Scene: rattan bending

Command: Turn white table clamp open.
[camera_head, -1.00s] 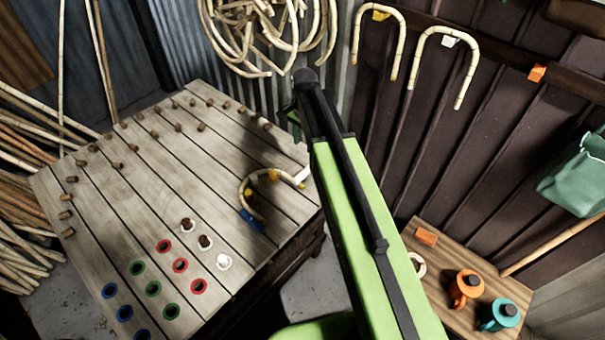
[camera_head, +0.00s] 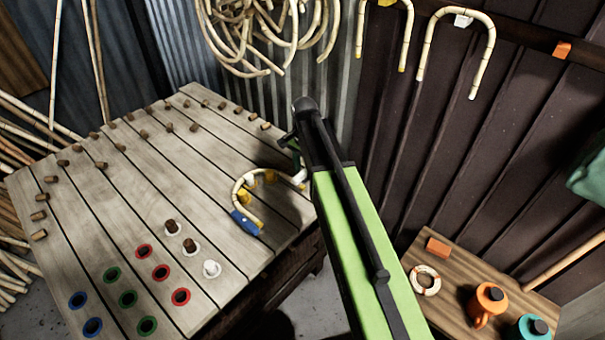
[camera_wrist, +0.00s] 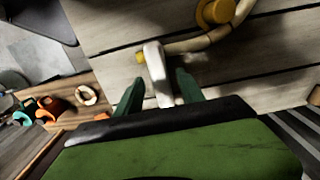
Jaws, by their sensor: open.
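The white table clamp (camera_wrist: 155,66) shows in the wrist view as a white lever at the table's edge, against the bent rattan piece (camera_wrist: 205,40). My gripper (camera_wrist: 160,80) is open, with one dark green finger on each side of the lever; I cannot tell whether either touches it. In the head view the white clamp (camera_head: 300,177) shows only in part beside my arm, at the right end of the rattan piece (camera_head: 241,185).
Several wooden pegs and coloured ringed holes (camera_head: 160,272) cover the table's left and front. A low bench (camera_head: 455,268) at right holds an orange mug (camera_head: 487,303), a teal mug (camera_head: 533,328) and a rattan ring (camera_head: 426,280). Bent canes (camera_head: 455,45) hang on the dark wall.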

